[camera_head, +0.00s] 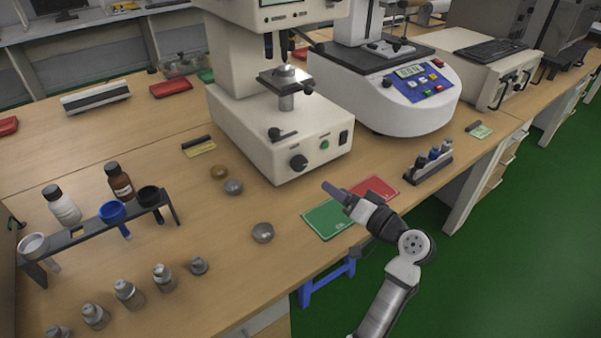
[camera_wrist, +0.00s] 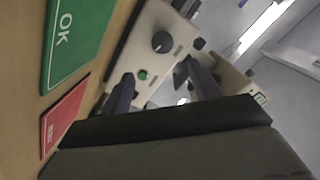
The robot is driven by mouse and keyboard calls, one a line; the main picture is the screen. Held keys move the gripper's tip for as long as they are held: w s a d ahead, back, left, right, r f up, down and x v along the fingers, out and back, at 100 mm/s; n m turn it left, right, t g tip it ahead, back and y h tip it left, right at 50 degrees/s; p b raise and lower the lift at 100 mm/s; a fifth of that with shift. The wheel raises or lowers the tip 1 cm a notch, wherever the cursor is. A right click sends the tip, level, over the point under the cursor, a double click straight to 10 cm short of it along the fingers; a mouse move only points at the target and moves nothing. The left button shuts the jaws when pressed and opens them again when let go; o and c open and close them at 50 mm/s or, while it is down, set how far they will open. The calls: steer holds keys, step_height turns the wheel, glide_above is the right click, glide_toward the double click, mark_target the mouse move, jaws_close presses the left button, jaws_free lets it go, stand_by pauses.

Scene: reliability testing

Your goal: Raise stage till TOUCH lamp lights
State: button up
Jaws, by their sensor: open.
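A cream bench tester (camera_head: 240,130) stands on the bench, with a small stage (camera_head: 286,78) on a metal post under its dark objectives. On its front base are a black round knob (camera_head: 298,162), a green lamp or button (camera_head: 325,145) and a black switch (camera_head: 343,138). The knob (camera_wrist: 162,42) and green lamp (camera_wrist: 143,75) also show in the wrist view. The lamp's label is too small to read. My gripper (camera_head: 334,190) is in front of the tester, above the mats and apart from the knob. Its two fingers (camera_wrist: 160,88) are spread and empty.
A green OK mat (camera_head: 331,219) and a red mat (camera_head: 373,189) lie below my gripper. A second instrument (camera_head: 410,95) stands right of the tester. A tube rack (camera_head: 100,222), several bottles and metal discs (camera_head: 263,232) occupy the left. The bench edge is close.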

mark_target(302, 165)
steer(key=shift+s+a+f+t+b, duration=0.2)
steer(key=shift+s+f+t+b, duration=0.15)
steer(key=shift+f, duration=0.2)
steer(key=shift+s+a+r+m+t, duration=0.1)
steer(key=shift+r+m+t, duration=0.1)
steer(key=shift+m+t, duration=0.1)
steer(key=shift+a+r, duration=0.15)
steer(key=p+x, duration=0.3)
steer(key=x, duration=1)
steer(key=shift+w, duration=0.25)
steer(key=shift+c, duration=0.4)
steer(key=c, duration=0.9)
